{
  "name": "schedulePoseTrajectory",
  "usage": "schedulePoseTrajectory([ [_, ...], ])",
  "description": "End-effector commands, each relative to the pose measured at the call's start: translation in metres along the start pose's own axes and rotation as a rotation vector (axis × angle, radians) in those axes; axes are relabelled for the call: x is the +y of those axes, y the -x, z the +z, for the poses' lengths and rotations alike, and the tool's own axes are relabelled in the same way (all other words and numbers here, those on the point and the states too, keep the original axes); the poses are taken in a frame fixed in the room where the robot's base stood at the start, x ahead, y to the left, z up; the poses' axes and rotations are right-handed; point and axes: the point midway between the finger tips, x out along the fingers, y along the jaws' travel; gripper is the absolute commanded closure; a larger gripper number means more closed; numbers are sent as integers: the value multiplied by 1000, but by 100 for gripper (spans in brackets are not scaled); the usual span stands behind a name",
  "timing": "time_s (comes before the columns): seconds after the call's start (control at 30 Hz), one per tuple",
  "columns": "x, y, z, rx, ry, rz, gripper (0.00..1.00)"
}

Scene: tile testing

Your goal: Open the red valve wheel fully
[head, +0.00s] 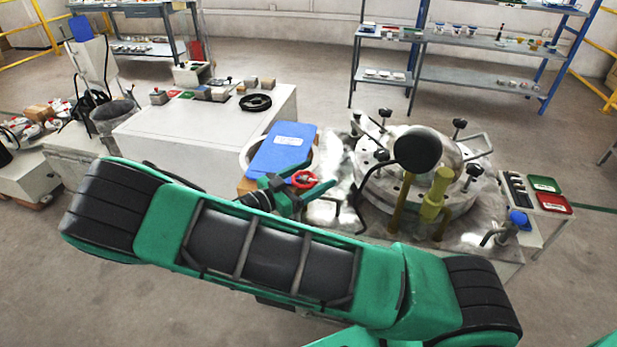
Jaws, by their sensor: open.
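The red valve wheel (304,179) is a small red ring near the middle of the head view, just left of the metal test vessel (425,165). My gripper (292,190) is open, with its green fingers pointing right at the wheel. The fingertips appear at or around the wheel's left side; whether they touch it I cannot tell. The valve body under the wheel is mostly hidden by my gripper and arm.
A blue board (282,149) lies just behind the wheel. A black round disc (417,150) and a yellow fitting (435,195) stand to the right by the vessel. A white cabinet (200,140) carries small boxes and a black coil at left. Shelves (480,45) stand behind, with open floor between.

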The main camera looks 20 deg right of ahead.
Motion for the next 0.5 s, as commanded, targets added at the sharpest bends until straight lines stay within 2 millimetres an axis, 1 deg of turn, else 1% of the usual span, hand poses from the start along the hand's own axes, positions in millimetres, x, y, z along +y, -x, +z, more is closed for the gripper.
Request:
schedulePoseTrajectory([
  [0.03, 0, 0, 0, 0, 0, 0, 25],
  [0.07, 0, 0, 0, 0, 0, 0, 29],
  [0.1, 0, 0, 0, 0, 0, 0, 39],
  [0.17, 0, 0, 0, 0, 0, 0, 53],
  [0.2, 0, 0, 0, 0, 0, -1, 63],
  [0.23, 0, 0, 0, 0, 0, -1, 66],
  [0.4, -2, 0, 0, 0, -1, -8, 66],
  [0.5, -3, 0, -1, 1, -1, -41, 66],
])
